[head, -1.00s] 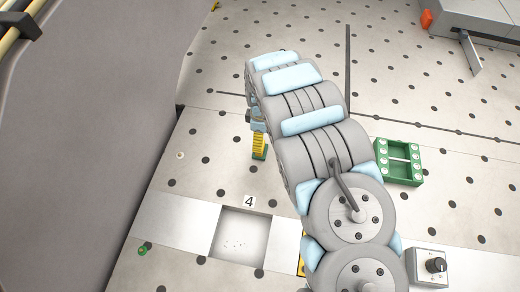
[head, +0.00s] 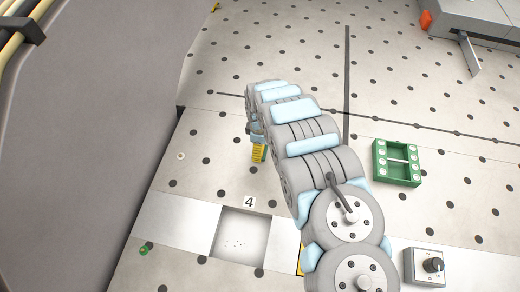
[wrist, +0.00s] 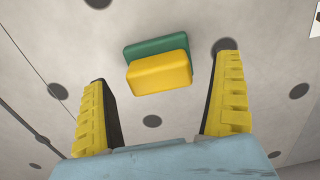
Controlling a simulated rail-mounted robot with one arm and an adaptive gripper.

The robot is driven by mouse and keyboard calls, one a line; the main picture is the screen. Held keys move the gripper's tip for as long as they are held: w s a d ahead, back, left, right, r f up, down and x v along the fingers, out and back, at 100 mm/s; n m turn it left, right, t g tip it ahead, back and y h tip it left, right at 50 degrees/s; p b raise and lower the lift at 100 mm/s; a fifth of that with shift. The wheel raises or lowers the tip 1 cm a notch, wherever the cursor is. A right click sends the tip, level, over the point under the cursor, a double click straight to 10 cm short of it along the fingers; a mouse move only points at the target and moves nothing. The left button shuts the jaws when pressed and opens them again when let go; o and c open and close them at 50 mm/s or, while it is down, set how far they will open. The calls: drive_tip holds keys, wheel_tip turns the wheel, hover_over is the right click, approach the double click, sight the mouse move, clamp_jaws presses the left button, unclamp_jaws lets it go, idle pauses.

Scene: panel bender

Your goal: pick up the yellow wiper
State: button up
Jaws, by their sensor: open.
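The yellow wiper (wrist: 160,73) is a rounded yellow block on a green base, lying on the perforated plate in the wrist view. It sits ahead of my gripper (wrist: 163,70), between the lines of its two ridged yellow fingers, nearer the left-right middle. My gripper is open, with a gap on each side of the wiper and nothing held. In the head view, only a small yellow part of my gripper (head: 258,152) shows beside my arm. I cannot make out the wiper there; my arm or gripper may hide it.
A green frame with pale round pads (head: 398,163) stands right of my arm. A knob box (head: 424,266) is at the lower right. A square recess (head: 241,234) marked 4 lies left of my arm. A large grey housing (head: 90,130) fills the left side.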

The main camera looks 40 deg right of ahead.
drive_tip(key=shift+f, duration=0.75)
drive_tip(key=shift+c, duration=0.2)
drive_tip(key=c, duration=1.3)
drive_tip(key=shift+o, duration=0.2)
